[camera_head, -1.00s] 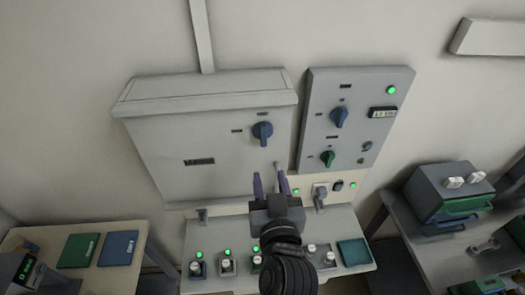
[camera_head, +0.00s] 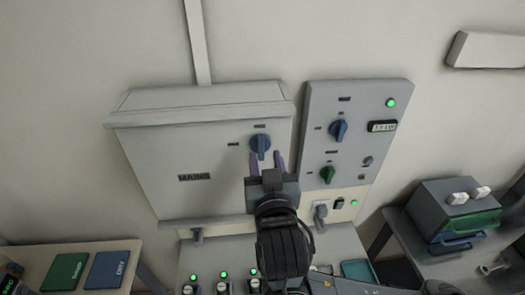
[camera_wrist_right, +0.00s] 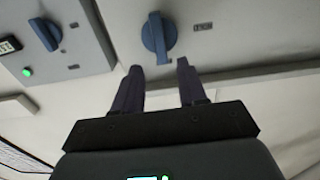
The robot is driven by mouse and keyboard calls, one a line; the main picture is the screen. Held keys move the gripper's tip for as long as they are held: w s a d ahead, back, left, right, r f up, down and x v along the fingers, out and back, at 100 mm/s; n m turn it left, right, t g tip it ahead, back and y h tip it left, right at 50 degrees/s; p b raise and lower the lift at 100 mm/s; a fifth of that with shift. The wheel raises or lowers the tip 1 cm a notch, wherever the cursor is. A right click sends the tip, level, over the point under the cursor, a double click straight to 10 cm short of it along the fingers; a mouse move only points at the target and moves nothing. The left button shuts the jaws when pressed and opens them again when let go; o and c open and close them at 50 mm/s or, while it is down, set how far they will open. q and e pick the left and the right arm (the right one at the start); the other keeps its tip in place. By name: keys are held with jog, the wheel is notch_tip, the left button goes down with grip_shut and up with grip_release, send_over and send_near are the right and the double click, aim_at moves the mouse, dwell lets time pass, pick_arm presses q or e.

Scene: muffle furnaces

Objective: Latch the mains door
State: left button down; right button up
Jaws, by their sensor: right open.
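The mains door (camera_head: 165,170) is the grey front of the wall box labelled MAINS, and it looks closed. Its blue latch knob (camera_head: 260,143) sits near the right side of the door. My left gripper is not in view.
A grey control panel (camera_head: 380,95) with a blue knob (camera_head: 338,130), a green knob (camera_head: 328,174) and a green light is right of the box. A bench with several small switches stands below. Green and blue folders (camera_head: 107,270) lie at left.

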aim_at(262, 145)
jog(key=shift+w+a+f+p, duration=0.1)
jog(key=shift+w+a+p, duration=0.15)
jog(key=shift+w, duration=0.9)
jog(key=shift+w+a+p, duration=0.1)
jog(key=shift+w+p, duration=0.1)
jog(key=shift+w, duration=0.95)
grip_shut()
